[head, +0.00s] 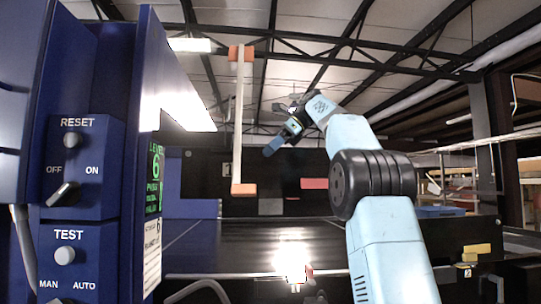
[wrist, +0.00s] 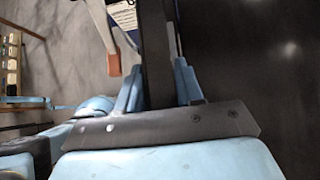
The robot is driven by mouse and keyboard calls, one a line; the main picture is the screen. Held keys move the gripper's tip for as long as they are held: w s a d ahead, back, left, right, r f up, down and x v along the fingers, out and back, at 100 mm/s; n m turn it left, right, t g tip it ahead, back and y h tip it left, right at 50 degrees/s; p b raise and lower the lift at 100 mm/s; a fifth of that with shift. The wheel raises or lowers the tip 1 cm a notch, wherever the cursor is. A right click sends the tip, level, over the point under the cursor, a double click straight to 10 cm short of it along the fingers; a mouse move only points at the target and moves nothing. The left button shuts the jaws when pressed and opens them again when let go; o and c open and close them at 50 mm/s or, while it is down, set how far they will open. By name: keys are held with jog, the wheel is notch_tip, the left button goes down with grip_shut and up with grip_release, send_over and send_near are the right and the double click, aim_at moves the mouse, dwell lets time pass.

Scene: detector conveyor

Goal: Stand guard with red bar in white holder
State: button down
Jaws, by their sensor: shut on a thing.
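My gripper (head: 275,146) is raised over the conveyor, its blue fingers pointing down and left in the head view. In the wrist view my gripper (wrist: 158,82) is shut on a dark bar (wrist: 156,40) that runs away between the two blue fingers. It looks dark grey-brown there, so I cannot tell if it is the red bar. In the head view the held thing cannot be made out. A red block (head: 314,183) shows at the back, beyond the gripper. I cannot identify a white holder for certain.
A pale upright post with orange ends (head: 237,120) stands left of my gripper; it also shows in the wrist view (wrist: 108,38). The blue control cabinet (head: 75,150) fills the left. The dark conveyor (head: 265,245) looks clear. Yellow blocks (head: 477,248) sit at right.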

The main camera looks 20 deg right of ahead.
jog(key=shift+a+r, duration=0.25)
jog(key=shift+r, duration=0.55)
jog(key=shift+d+r, duration=0.25)
jog(key=shift+r, duration=0.4)
